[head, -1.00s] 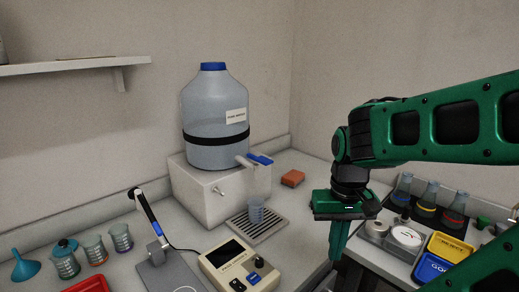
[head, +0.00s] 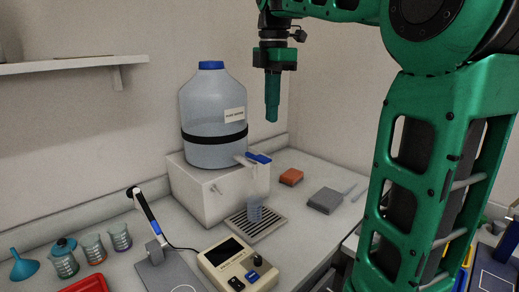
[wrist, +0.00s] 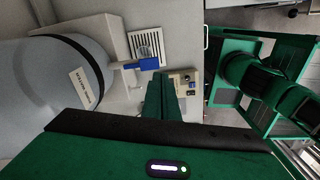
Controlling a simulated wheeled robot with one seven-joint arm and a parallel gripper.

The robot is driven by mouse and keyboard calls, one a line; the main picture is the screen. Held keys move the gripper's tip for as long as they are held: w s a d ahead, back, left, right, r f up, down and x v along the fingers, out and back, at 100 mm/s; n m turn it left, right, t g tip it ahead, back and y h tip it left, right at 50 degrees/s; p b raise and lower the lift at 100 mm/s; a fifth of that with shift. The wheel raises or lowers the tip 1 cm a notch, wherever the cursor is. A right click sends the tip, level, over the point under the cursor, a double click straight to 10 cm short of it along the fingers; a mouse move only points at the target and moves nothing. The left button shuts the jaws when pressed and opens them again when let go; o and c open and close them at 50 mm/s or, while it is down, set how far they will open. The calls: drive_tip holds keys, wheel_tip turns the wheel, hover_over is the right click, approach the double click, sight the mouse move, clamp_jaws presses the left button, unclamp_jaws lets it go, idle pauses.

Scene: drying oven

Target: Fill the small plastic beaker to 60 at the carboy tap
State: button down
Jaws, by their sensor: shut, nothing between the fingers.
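The carboy (head: 212,105), a large clear bottle with a blue cap and black band, stands on a white block (head: 212,190). Its tap has a blue lever (head: 258,158) at the block's right front. The small plastic beaker (head: 255,211) stands upright on the drip tray (head: 274,224) below the tap; its fill level is too small to read. My gripper (head: 272,120) is shut and empty, pointing down in the air above and right of the tap. In the wrist view the fingers (wrist: 161,100) are near the blue lever (wrist: 148,63), apart from it as far as I can tell; the beaker is not clear there.
A meter (head: 238,264), probe stand (head: 154,245), several small beakers (head: 92,248) and a red tray (head: 85,286) stand at the front left. A shelf (head: 70,66) is on the left wall.

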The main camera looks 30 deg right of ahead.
sight(262, 159)
drive_tip(key=w+r+n, duration=0.1)
drive_tip(key=w+a+r+n, duration=0.1)
drive_tip(key=r+n, duration=0.1)
drive_tip(key=shift+w+a, duration=0.1)
drive_tip(key=shift+f, duration=0.1)
wheel_tip(262, 159, down, 14)
drive_tip(key=shift+r, duration=0.1)
idle(0.6)
drive_tip(key=shift+a, duration=0.1)
